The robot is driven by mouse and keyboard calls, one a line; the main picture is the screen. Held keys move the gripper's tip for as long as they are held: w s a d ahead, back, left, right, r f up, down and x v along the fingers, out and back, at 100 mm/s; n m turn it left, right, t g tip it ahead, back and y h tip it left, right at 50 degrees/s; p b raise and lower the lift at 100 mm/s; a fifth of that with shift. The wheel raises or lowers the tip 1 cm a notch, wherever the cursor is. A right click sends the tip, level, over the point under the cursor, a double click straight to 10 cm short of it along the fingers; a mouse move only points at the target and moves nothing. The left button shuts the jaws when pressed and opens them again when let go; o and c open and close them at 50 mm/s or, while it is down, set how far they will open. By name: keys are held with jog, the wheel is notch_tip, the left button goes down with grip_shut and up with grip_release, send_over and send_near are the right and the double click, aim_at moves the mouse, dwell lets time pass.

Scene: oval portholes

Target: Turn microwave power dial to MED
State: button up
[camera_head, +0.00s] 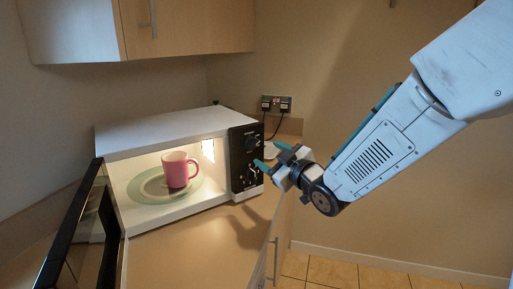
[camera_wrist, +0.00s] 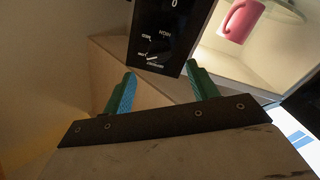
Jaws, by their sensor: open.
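The white microwave (camera_head: 165,133) stands on the counter with its door (camera_head: 88,230) swung open at the left. Its black control panel (camera_head: 240,150) is on the right of its front. The panel (camera_wrist: 168,30) also shows at the top of the wrist view, with small white markings. An upper dial (camera_head: 251,143) is faintly visible in the head view; its setting is too small to read. My gripper (camera_head: 271,156) is open and empty, its teal fingers pointing toward the panel from the right. In the wrist view both fingers (camera_wrist: 163,85) are spread below the panel. Contact cannot be told.
A pink mug (camera_head: 178,169) stands on the glass turntable (camera_head: 150,193) inside the lit microwave. A wall socket (camera_head: 276,104) with plugs and cords is behind, right of the microwave. The counter (camera_head: 195,243) in front is clear. A wall cupboard (camera_head: 185,28) hangs above.

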aim_at(255, 146)
jog(key=x, duration=0.7)
jog(key=c, duration=1)
